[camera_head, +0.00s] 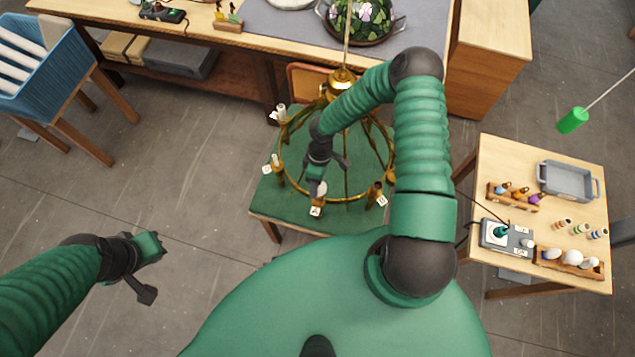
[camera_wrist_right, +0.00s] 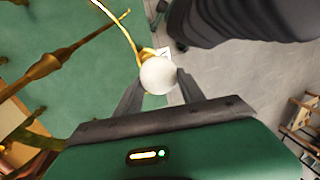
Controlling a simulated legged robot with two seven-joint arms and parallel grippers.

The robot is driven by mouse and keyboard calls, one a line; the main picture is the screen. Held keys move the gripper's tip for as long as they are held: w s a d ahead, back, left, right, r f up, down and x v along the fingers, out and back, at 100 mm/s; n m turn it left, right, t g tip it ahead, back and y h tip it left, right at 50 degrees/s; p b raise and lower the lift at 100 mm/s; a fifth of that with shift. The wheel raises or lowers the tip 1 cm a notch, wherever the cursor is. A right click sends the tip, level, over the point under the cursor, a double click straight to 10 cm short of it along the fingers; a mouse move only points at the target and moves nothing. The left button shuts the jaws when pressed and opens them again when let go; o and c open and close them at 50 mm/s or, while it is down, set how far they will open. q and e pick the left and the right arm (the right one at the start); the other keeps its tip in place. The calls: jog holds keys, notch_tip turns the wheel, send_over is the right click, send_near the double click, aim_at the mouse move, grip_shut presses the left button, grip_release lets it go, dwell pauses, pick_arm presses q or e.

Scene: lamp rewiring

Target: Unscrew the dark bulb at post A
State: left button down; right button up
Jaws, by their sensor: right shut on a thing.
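The brass chandelier (camera_head: 289,181) hangs over a green-topped table (camera_head: 262,203). At its near side is a post with a lettered tag (camera_head: 315,211), apparently A. A round, whitish, unlit bulb (camera_wrist_right: 158,75) is at this post; a little of it shows in the head view (camera_head: 321,188). My right gripper (camera_head: 318,182) reaches down from above and is shut on the bulb. In the right wrist view the bulb lies between the fingertips (camera_wrist_right: 160,88), with brass and a tag behind it. The bulb's base is hidden. My left gripper (camera_head: 152,268) is open and empty over the floor, away from the chandelier.
Other tagged posts (camera_head: 376,193) stand around the ring close to my right gripper. A side table (camera_head: 490,160) at right holds a grey tray (camera_head: 567,180), a bulb rack (camera_head: 568,264) and a socket device (camera_head: 507,237). A green handle (camera_head: 572,121) hangs on a cord at upper right.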

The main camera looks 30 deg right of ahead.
jog(key=shift+f+n, duration=0.1)
jog(key=shift+n, duration=0.9)
jog(key=shift+s+a+n+g, duration=0.1)
jog(key=shift+a+n+g, duration=0.05)
jog(key=shift+n+g, duration=0.15)
jog(key=shift+n+h+b, duration=0.3)
jog(key=shift+n+h, duration=0.1)
jog(key=shift+n, duration=1.6)
jog(key=n, duration=0.2)
jog(key=n+h, duration=0.1)
jog(key=shift+s+a+n+b, duration=0.2)
jog(key=shift+n+b, duration=0.1)
jog(key=shift+n, duration=0.1)
